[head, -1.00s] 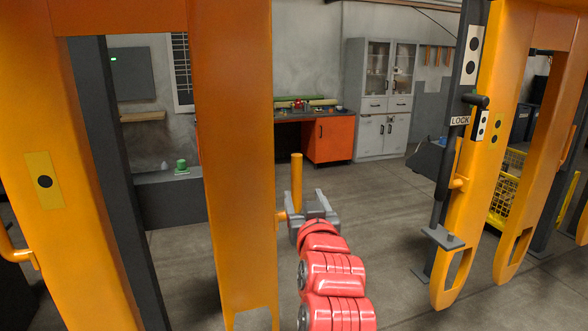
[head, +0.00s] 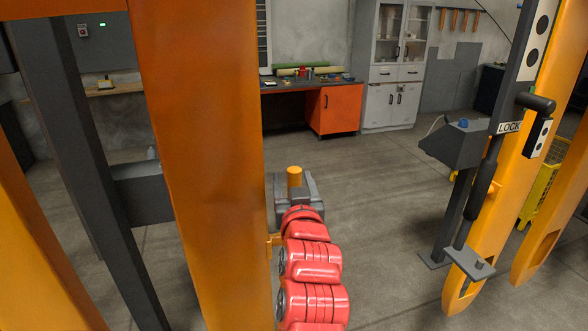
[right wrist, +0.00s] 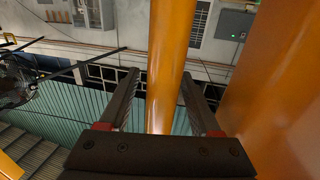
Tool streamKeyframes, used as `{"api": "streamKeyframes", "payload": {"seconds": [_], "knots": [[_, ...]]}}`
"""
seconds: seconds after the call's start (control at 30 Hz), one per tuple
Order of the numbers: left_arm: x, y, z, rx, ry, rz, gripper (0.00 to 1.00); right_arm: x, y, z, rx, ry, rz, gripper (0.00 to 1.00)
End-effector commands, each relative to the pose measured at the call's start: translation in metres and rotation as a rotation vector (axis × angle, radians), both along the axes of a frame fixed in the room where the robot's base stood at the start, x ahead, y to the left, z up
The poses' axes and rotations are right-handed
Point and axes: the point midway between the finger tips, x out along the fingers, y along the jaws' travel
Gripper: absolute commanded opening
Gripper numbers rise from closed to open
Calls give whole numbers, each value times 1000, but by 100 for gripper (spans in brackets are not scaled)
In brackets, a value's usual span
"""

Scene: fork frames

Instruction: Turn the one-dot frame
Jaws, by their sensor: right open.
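A broad orange frame leg (head: 200,150) rises just left of centre in the head view. A yellow-orange upright handle (head: 294,177) stands beside its right edge, with a small bracket (head: 274,240) at the leg. My right gripper (head: 296,184), on the red arm, is at the handle. In the right wrist view, the handle (right wrist: 170,60) passes between the spread fingers of my right gripper (right wrist: 160,76); contact is unclear. Another orange leg (head: 35,245) crosses the lower left. No one-dot plate shows now. My left gripper is out of view.
A dark post (head: 95,170) stands left of the near leg. At right is a dark lock post with a LOCK label (head: 509,127), beside an orange leg (head: 555,110) and two-dot plates (head: 537,40). Open floor (head: 385,210) lies between, with an orange cabinet (head: 333,109) behind.

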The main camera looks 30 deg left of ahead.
Motion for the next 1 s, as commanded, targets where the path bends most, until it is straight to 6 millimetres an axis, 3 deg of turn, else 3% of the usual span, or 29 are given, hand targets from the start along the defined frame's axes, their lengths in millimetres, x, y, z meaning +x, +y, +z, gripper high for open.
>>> {"api": "streamKeyframes", "payload": {"seconds": [0.3,0.67,1.0], "knots": [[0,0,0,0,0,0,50,0,0,0,1,-1,0,63],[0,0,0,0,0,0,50,0,0,0,1,-1,-1,0],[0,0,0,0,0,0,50,0,0,1,1,-2,-1,0]]}}
